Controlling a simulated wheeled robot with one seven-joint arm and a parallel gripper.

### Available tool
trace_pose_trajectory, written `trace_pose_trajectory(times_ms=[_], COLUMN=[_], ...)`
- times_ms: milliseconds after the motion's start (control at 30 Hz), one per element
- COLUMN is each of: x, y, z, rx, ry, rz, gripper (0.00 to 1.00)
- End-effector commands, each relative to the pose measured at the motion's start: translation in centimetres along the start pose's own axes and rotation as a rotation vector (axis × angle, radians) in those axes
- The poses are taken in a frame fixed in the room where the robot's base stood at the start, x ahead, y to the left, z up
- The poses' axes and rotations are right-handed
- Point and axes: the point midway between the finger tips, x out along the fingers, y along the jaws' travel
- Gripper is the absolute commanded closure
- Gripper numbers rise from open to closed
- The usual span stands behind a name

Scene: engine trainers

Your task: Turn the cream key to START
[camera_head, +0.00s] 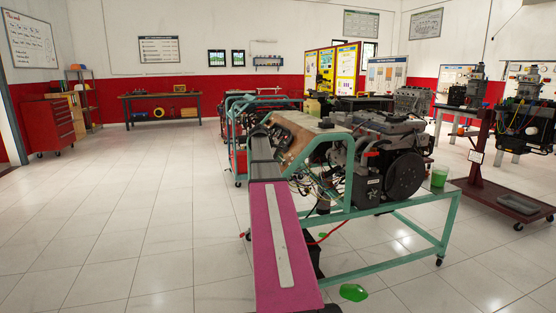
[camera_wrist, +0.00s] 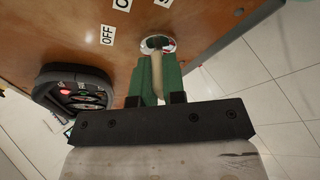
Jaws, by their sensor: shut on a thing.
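The cream key (camera_wrist: 156,72) sits in a round metal switch (camera_wrist: 158,43) on the brown wooden panel in the wrist view. My gripper (camera_wrist: 157,68) has its green fingers on both sides of the key and is shut on it. An OFF label (camera_wrist: 107,35) is left of the switch. Two more labels at the top edge are cut off, so I cannot read the key's full position against them. In the head view, my arm reaches to the panel (camera_head: 292,135) of the engine trainer; the key is hidden there.
A dark gauge cluster (camera_wrist: 75,97) with a lit red lamp is left of my fingers. The engine (camera_head: 392,160) sits on a green frame (camera_head: 400,257) right of my arm. A green container (camera_head: 439,177) stands on that frame. The floor at left is clear.

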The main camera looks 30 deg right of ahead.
Motion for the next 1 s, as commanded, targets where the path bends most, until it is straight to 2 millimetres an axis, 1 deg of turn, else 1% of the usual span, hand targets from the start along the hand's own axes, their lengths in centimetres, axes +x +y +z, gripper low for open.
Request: trace_pose_trajectory(times_ms=[200, 400, 667, 1000], x=[-0.01, -0.01, -0.01, -0.01], y=[-0.15, -0.15, -0.12, -0.11], z=[0.0, -0.03, -0.03, -0.03], rx=[0.137, 0.225, 0.274, 0.276], ry=[0.0, 0.0, -0.001, -0.001], rz=[0.044, 0.072, 0.088, 0.089], gripper=[1.0, 1.0, 1.0, 1.0])
